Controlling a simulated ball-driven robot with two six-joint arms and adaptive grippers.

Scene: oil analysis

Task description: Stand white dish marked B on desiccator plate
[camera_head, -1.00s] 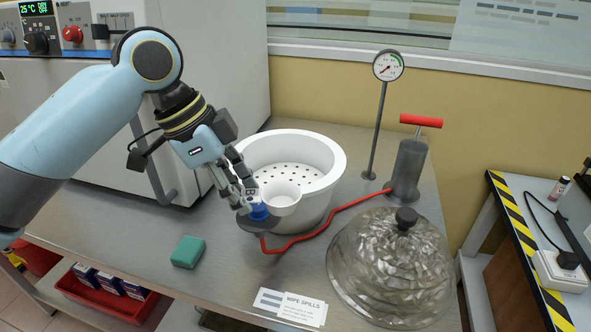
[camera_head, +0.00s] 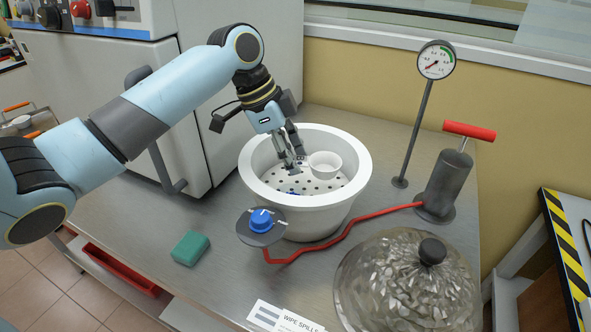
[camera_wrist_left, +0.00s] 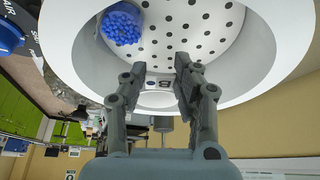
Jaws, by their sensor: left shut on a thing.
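The small white dish marked B (camera_head: 326,166) is in my left gripper (camera_head: 297,163), inside the bowl's opening and over the right part of the perforated desiccator plate (camera_head: 318,187). The gripper is shut on its wall. In the left wrist view the B label of the dish (camera_wrist_left: 163,84) shows between the fingers (camera_wrist_left: 158,85), with the holed plate (camera_wrist_left: 195,25) beyond. The dish looks about upright; I cannot tell whether its base touches the plate. The white desiccator bowl (camera_head: 255,195) stands open on the bench. My right gripper is not in view.
A container of blue beads (camera_wrist_left: 121,25) is inside the bowl. A blue knob (camera_head: 262,220) sits at the bowl's front left. A red hose (camera_head: 345,228) runs to the hand pump (camera_head: 445,185). The clear lid (camera_head: 410,285), gauge (camera_head: 436,60) and green sponge (camera_head: 190,248) stand around.

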